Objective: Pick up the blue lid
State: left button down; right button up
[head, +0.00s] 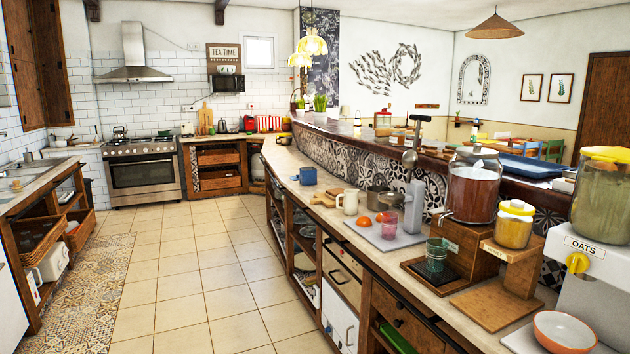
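I cannot make out a clear blue lid. A flat dark-blue object (530,165) lies on the raised bar ledge at the right; I cannot tell whether it is a lid or a tray. A small blue box-like item (307,175) sits at the left edge of the lower counter. The lids I can see are yellow, on a small jar (513,230) and on the large oats dispenser (603,195) at the right. Neither of my grippers is in view.
A long counter (335,215) runs along the right, holding a glass drink dispenser (473,190), a wooden stand (490,302), a grey board (385,236) and an orange bowl (564,332). Open shelving (40,240) stands at the left. The tiled floor (200,270) between is clear.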

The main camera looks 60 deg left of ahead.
aim_at(308, 176)
jog(key=j+u, duration=0.1)
jog(key=u, duration=2.45)
jog(key=i, duration=6.15)
jog(key=i+j+z, duration=0.1)
jog(key=i+z, duration=0.15)
jog(key=i, duration=0.2)
jog(key=i+j+z, duration=0.15)
jog(key=i+z, duration=0.15)
jog(key=i, duration=0.2)
jog(key=i+j+z, duration=0.25)
jog(key=i, duration=0.2)
